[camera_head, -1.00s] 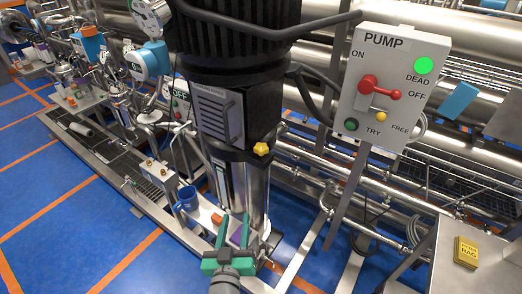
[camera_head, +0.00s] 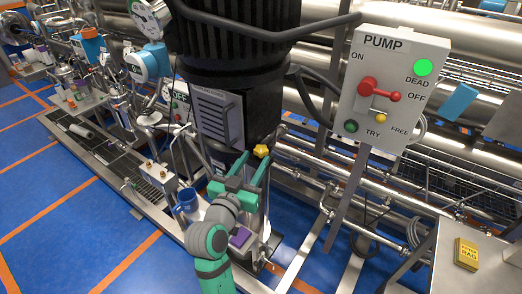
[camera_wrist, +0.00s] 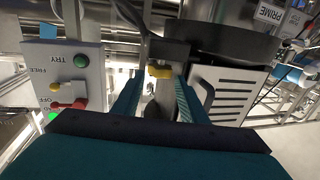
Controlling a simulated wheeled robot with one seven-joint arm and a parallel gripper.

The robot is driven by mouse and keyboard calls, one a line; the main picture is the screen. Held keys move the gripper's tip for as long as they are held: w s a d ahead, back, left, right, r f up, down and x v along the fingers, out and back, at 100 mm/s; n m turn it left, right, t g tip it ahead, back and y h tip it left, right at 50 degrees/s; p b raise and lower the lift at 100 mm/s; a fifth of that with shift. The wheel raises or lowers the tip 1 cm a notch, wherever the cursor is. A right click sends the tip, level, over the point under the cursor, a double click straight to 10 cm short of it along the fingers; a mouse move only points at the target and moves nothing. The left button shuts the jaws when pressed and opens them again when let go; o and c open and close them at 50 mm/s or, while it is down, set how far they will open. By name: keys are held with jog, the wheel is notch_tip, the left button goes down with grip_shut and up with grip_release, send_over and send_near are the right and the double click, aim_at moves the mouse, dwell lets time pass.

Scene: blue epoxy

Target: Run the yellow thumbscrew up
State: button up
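The yellow thumbscrew (camera_head: 261,150) sits on the front of the black clamp band around the pump column, just below the black motor housing. In the wrist view the thumbscrew (camera_wrist: 160,71) shows ahead, between the two finger lines and beyond their tips. I cannot tell whether the tips touch the thumbscrew.
A grey PUMP panel (camera_head: 381,88) with a red lever (camera_head: 378,90) stands to the right on a post. A blue cup (camera_head: 187,199) stands left of my arm.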

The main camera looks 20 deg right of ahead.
aim_at(258, 153)
jog(key=shift+x, duration=2.75)
jog(key=c, duration=0.8)
